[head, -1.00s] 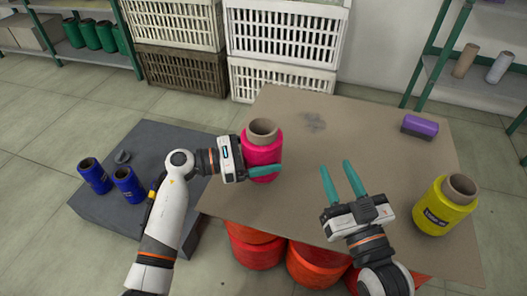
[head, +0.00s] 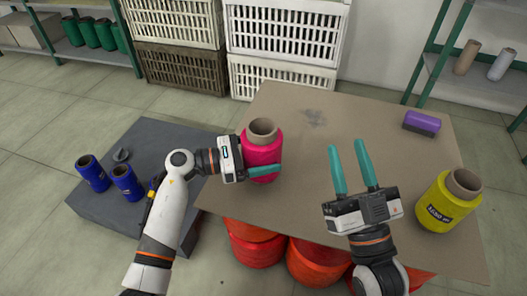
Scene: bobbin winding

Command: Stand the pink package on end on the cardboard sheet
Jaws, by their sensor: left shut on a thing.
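The pink package (head: 262,155) is a bobbin with a brown tube core, upright on end at the left part of the cardboard sheet (head: 365,125). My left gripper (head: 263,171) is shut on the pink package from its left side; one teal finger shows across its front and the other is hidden. The package's base appears to meet the sheet, though contact is partly hidden. My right gripper (head: 352,168) is open and empty above the sheet, between the pink package and a yellow package (head: 445,203).
Orange-red bobbins (head: 318,262) are under the sheet. Blue bobbins (head: 93,173) stand on a dark grey platform (head: 100,210) at left. White crates (head: 285,40) stand behind. The sheet's middle is clear.

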